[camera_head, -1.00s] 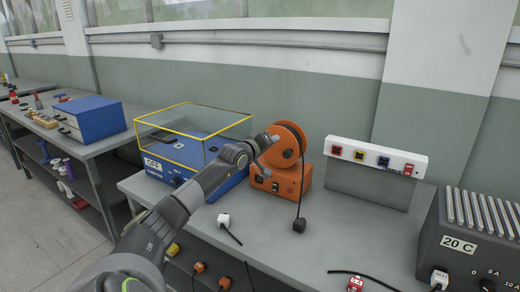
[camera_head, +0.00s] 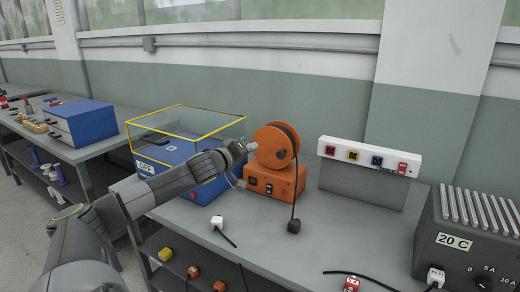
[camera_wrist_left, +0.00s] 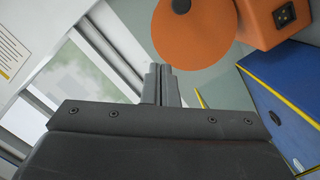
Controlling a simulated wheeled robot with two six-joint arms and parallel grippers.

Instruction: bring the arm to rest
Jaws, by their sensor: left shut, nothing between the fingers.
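My left arm comes in from the lower left in the head view. Its gripper (camera_head: 248,147) is shut and empty, in front of the yellow-edged clear cover and just left of the orange cable reel. In the left wrist view the two fingers (camera_wrist_left: 162,84) are together with nothing between them. The orange reel (camera_head: 272,148) stands on its orange base (camera_head: 274,182) and also shows in the wrist view (camera_wrist_left: 195,30). I cannot tell whether the fingertips touch the reel. My right gripper is not in view.
The blue machine (camera_head: 160,165) with its clear cover stands behind my arm. A panel with coloured sockets (camera_head: 368,156) and a dark 20 C box (camera_head: 465,240) stand right. Plugs and cables lie on the grey bench (camera_head: 290,255). A blue box (camera_head: 82,122) sits on the left bench.

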